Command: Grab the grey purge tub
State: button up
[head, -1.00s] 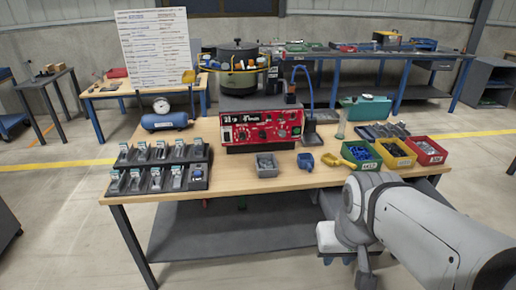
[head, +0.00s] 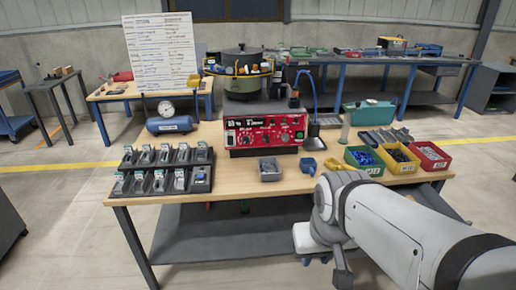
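A small grey tub (head: 269,174), which fits the purge tub, stands on the wooden bench top near its front edge, below the red control box. Its contents are too small to make out. My arm comes in from the lower right, and its end, with my gripper (head: 325,262), hangs in front of the bench, to the right of the tub and lower in the picture. The gripper is apart from the tub. Its fingers are not clear enough to tell open from shut.
A blue cup (head: 307,166) and a yellow scoop (head: 336,164) lie right of the tub. Green (head: 364,169), yellow (head: 399,170) and red (head: 432,164) bins stand farther right. A dark rack (head: 162,186) fills the left front. Bare bench top lies between rack and tub.

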aim_at(269, 168)
jog(key=z, duration=0.05)
jog(key=i, duration=0.95)
jog(key=z, duration=1.3)
jog(key=k, duration=1.05)
jog(key=u, duration=1.3)
jog(key=i, duration=1)
jog(key=z, duration=0.05)
